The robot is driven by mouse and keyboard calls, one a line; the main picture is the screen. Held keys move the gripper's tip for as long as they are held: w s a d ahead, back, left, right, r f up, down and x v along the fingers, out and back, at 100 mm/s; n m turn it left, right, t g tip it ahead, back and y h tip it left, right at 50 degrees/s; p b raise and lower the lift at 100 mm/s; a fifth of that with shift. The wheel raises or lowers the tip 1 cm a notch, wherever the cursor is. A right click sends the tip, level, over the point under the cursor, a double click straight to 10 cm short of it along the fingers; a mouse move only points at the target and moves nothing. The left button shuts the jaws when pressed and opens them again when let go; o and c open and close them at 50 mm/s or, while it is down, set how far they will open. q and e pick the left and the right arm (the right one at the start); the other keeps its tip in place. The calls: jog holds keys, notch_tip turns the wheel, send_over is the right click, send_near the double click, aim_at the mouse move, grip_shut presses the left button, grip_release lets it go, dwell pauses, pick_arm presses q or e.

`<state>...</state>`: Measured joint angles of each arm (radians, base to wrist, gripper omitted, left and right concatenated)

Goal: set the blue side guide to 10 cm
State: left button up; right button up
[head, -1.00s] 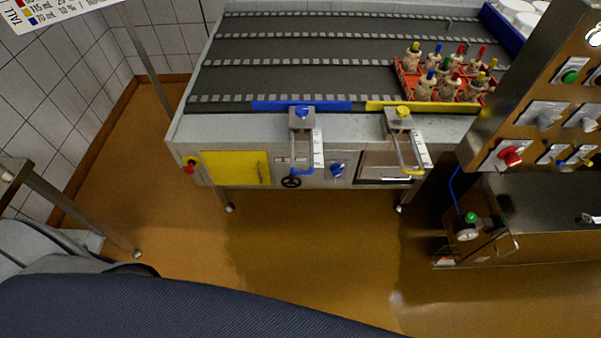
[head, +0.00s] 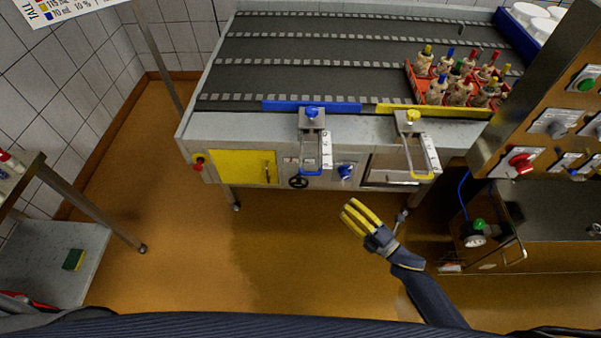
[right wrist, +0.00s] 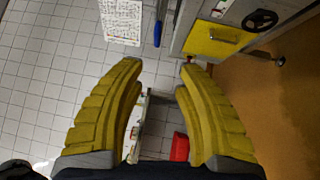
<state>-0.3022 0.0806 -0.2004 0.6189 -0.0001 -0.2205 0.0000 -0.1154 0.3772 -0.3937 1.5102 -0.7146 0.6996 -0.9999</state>
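The blue side guide (head: 340,107) is a long blue bar along the front edge of the conveyor table. A metal bracket with a blue knob (head: 312,112) on top sits at its middle, and a blue-ended handle (head: 311,173) hangs below. A white numbered scale (head: 326,150) is beside the bracket; its figures are too small to read. My right gripper (head: 352,212) has yellow fingers and is in the air in front of the table, below and right of the handle, apart from it. In the right wrist view its fingertips (right wrist: 160,66) are apart with nothing between them. My left gripper is not in view.
A yellow side guide (head: 440,112) with its own bracket is right of the blue one. An orange crate (head: 411,82) of bottles stands on the conveyor. A black handwheel (head: 298,182) and a yellow panel (head: 235,167) are on the front. A control cabinet (head: 545,100) stands at right.

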jog(key=n, duration=0.1)
send_near(310, 173)
jog(key=x, duration=1)
jog(key=shift+w+d+f, duration=0.1)
jog(key=shift+w+f, duration=0.05)
jog(key=shift+f, duration=0.15)
grip_shut()
